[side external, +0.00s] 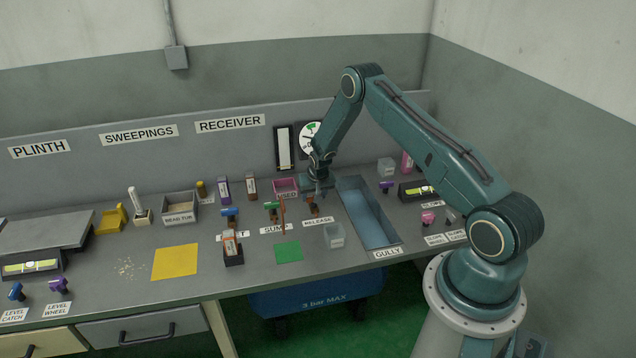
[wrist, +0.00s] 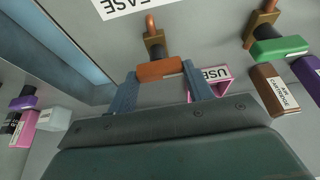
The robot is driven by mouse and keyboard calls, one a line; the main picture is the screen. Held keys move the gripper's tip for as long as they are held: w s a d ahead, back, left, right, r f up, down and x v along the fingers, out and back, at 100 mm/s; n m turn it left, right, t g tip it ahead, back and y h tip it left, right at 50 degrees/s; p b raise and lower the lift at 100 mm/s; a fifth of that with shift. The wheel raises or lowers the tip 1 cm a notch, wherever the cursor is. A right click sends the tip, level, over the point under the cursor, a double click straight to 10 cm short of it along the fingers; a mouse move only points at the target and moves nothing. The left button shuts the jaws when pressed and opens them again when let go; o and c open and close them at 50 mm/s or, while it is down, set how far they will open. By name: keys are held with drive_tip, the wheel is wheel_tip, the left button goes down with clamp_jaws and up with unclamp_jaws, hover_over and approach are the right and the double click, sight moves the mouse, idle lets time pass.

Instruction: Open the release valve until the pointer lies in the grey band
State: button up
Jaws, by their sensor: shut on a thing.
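The release valve (side external: 313,209) is a brass-coloured stem with an orange-brown handle, behind the RELEASE label. My gripper (side external: 318,192) is over it from above. In the wrist view the orange handle (wrist: 160,69) lies between the two fingertips of my gripper (wrist: 162,84), which is shut on it. The round white dial (side external: 306,138) on the back panel has a green patch at its upper part. My arm covers its right side. I cannot make out the pointer or a grey band clearly.
A green-handled valve (side external: 271,208) stands left of the release valve, with a pink tray (side external: 286,186) behind. The blue gully trough (side external: 368,215) lies close on the right. A clear box (side external: 334,236) stands in front. An air cartridge (wrist: 275,88) shows in the wrist view.

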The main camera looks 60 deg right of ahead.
drive_tip(key=shift+n, duration=0.3)
drive_tip(key=n+y, duration=0.1)
drive_tip(key=n, duration=0.3)
drive_tip(key=shift+s+d+t+y, duration=0.1)
drive_tip(key=shift+d+t+y, duration=0.05)
drive_tip(key=shift+t+y, duration=0.25)
drive_tip(key=n+y, duration=0.1)
drive_tip(key=n, duration=0.3)
drive_tip(key=shift+d, duration=0.1)
drive_tip(key=n+y, duration=0.2)
drive_tip(key=n, duration=0.2)
drive_tip(key=shift+d+n, duration=0.15)
drive_tip(key=shift+n, duration=0.15)
drive_tip(key=n+y, duration=0.1)
drive_tip(key=n, duration=0.3)
drive_tip(key=shift+g, duration=0.4)
drive_tip(key=shift+y, duration=0.3)
drive_tip(key=o, duration=1)
